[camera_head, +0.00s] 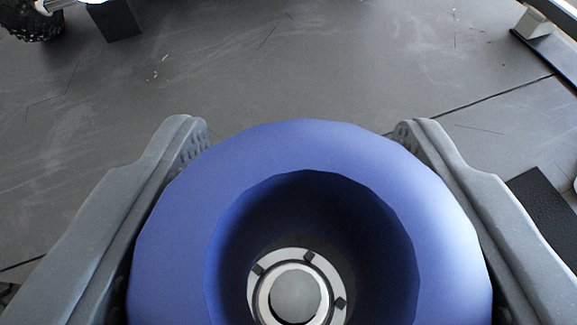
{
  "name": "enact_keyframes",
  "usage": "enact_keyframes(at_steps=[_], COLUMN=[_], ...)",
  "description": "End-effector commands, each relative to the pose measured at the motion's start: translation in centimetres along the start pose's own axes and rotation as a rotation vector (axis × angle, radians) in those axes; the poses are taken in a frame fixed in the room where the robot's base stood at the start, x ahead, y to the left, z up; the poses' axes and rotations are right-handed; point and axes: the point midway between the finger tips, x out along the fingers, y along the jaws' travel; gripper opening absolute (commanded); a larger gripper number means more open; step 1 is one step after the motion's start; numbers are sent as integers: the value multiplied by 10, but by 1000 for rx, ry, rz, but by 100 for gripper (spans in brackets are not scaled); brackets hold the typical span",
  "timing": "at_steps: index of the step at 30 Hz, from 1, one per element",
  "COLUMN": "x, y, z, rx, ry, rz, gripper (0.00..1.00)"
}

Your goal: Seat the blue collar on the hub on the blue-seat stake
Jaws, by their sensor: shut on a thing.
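The blue collar (310,146) is a thick ring that fills the lower middle of the camera_head view. My gripper (303,128) is shut on it, one grey finger against its left side and one against its right. Through the collar's opening I see a round metal part with a pale ring and dark notches, likely the hub (296,295). It lies a little below and left of the opening's middle in the picture. The hub's lower edge is cut off by the frame. The gap between collar and hub is hard to judge. No blue seat marking shows.
The grey floor (300,70) is scuffed and mostly clear ahead. A knobbly black wheel (32,20) and a dark block (116,20) are at the top left. A dark strip with a light block (532,24) is at the top right. A black bar (545,205) lies at the right.

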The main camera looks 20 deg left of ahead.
Motion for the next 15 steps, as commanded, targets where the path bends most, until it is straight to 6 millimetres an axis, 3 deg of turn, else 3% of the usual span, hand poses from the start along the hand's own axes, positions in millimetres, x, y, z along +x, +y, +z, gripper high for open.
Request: enact_keyframes(at_steps=[15], x=[13], y=[-1], z=[30], rx=[0], ry=[1], rz=[-1], gripper=[29])
